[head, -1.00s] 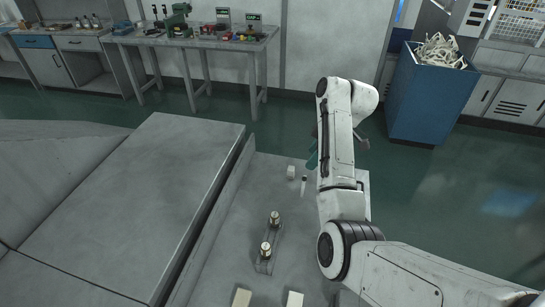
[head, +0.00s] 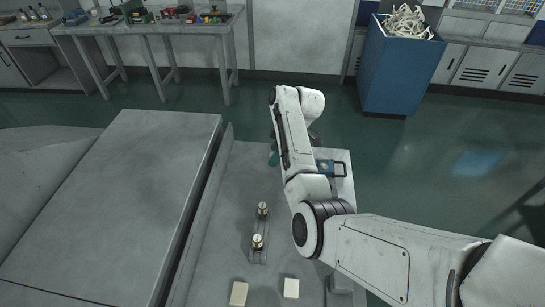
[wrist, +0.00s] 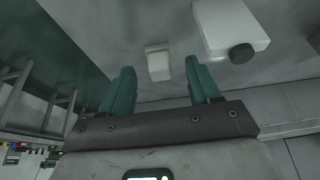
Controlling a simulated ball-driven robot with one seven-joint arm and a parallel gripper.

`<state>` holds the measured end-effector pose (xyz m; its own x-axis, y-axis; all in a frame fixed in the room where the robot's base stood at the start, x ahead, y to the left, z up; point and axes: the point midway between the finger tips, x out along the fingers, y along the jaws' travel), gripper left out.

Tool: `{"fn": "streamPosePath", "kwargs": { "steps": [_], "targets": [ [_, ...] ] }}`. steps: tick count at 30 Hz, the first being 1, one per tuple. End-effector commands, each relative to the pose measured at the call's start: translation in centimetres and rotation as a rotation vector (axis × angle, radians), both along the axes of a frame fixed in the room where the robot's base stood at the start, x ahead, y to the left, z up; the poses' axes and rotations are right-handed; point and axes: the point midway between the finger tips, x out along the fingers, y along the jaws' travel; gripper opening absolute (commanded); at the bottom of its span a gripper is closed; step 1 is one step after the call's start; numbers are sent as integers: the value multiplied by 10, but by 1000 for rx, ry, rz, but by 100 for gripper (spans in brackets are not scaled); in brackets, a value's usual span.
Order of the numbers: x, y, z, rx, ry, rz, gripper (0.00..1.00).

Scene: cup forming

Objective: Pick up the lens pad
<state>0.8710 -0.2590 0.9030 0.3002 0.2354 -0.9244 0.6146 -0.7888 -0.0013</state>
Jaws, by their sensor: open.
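In the wrist view, a small pale block (wrist: 158,62) lies on the grey surface, in the gap between the teal fingers. It may be the lens pad; I cannot tell for sure. My gripper (wrist: 158,76) is open, with one finger to each side of the block in the picture and nothing visibly held. A larger white piece with a dark round end (wrist: 228,28) lies to its right. In the head view, only a bit of teal finger (head: 273,156) shows beside my arm, which hides the block.
On the grey bench (head: 215,262), two metal posts (head: 262,209) (head: 257,242) stand on a narrow plate. Two pale blocks (head: 239,293) (head: 291,288) lie at the near edge. A blue and black item (head: 328,168) shows right of my arm. A raised grey slab (head: 115,205) fills the left.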

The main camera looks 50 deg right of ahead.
Motion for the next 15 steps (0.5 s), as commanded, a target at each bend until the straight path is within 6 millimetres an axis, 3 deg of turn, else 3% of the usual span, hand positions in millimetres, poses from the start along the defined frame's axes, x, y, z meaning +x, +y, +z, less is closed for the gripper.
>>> {"fn": "streamPosePath", "kwargs": {
  "steps": [4, 12, 15],
  "targets": [
    [5, 4, -14, 0, 0, 1, 62],
    [7, 5, -18, 0, -2, 1, 62],
    [7, 5, -18, 0, -2, 1, 54]
  ]
}}
